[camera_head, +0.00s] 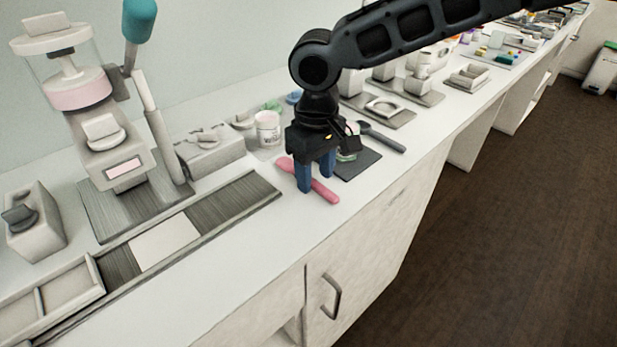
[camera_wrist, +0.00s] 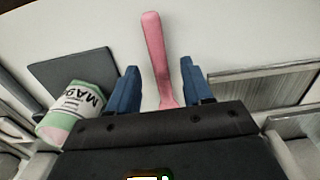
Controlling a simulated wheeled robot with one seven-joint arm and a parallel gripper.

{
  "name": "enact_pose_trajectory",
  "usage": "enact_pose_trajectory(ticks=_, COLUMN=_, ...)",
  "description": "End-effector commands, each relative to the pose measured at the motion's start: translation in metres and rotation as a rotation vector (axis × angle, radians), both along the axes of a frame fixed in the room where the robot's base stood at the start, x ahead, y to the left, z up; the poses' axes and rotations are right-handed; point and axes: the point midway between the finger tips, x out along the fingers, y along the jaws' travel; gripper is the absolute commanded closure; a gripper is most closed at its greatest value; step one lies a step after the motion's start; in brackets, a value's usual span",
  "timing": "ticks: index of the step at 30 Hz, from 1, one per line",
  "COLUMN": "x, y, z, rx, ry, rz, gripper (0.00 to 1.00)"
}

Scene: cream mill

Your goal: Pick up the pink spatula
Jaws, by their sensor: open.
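The pink spatula (camera_head: 323,191) lies on the white counter, its length running from back left to front right in the head view. In the wrist view the spatula (camera_wrist: 155,52) runs between the two blue fingers, with its lower end hidden behind my gripper's body. My gripper (camera_head: 316,184) points down over the spatula with its fingers apart, one on each side of it. In the wrist view my gripper (camera_wrist: 157,84) shows clear space between each finger and the spatula. I cannot tell how high the fingertips are above the counter.
A dark mat (camera_head: 360,164) lies just right of my gripper. A white and green labelled jar (camera_wrist: 77,112) stands close beside a finger in the wrist view. Another white jar (camera_head: 267,130) stands behind, to the left. A grey slatted track (camera_head: 245,196) lies left of the spatula.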

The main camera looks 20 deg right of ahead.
Motion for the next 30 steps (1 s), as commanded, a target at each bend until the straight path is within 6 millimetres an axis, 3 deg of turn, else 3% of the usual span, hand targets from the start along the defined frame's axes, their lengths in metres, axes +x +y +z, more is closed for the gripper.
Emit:
enact_pose_trajectory(ticks=10, x=-0.0001, y=-0.0001, z=-0.0093, rx=0.000, ry=-0.001, rz=0.000, gripper=0.50)
enact_pose_trajectory(ticks=25, x=-0.0001, y=0.0000, z=-0.0091, rx=0.000, ry=0.000, rz=0.001, gripper=0.98)
enact_pose_trajectory(ticks=30, x=-0.0001, y=0.0000, z=-0.0090, rx=0.000, ry=0.000, rz=0.001, gripper=1.00)
